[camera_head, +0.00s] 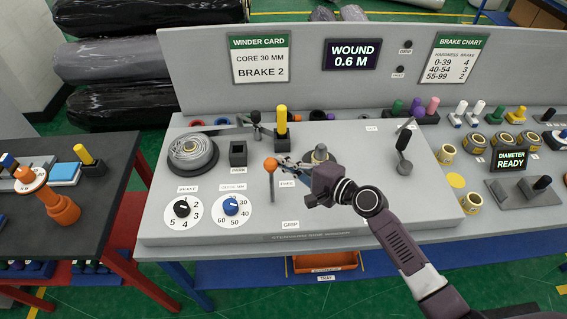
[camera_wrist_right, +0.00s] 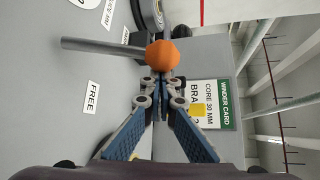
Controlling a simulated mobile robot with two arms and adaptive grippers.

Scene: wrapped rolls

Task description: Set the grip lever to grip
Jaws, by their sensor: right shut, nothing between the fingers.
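The grip lever is a grey rod (camera_head: 271,188) with an orange ball knob (camera_head: 270,164) on the grey winder panel. It stands left of the FREE label (camera_head: 288,183); the GRIP label (camera_head: 290,224) is nearer the front edge. In the right wrist view the orange knob (camera_wrist_right: 162,56) is just beyond the fingertips, with its rod (camera_wrist_right: 95,46) running left and the FREE label (camera_wrist_right: 92,97) below it. My right gripper (camera_head: 283,166) is shut and empty, its tips close beside the knob; whether they touch, I cannot tell. My left gripper is not in view.
The brake dial (camera_head: 182,208) and a blue-knobbed dial (camera_head: 231,206) are left of the lever. A black crank lever (camera_head: 404,150) is at right. The panel's front strip is clear.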

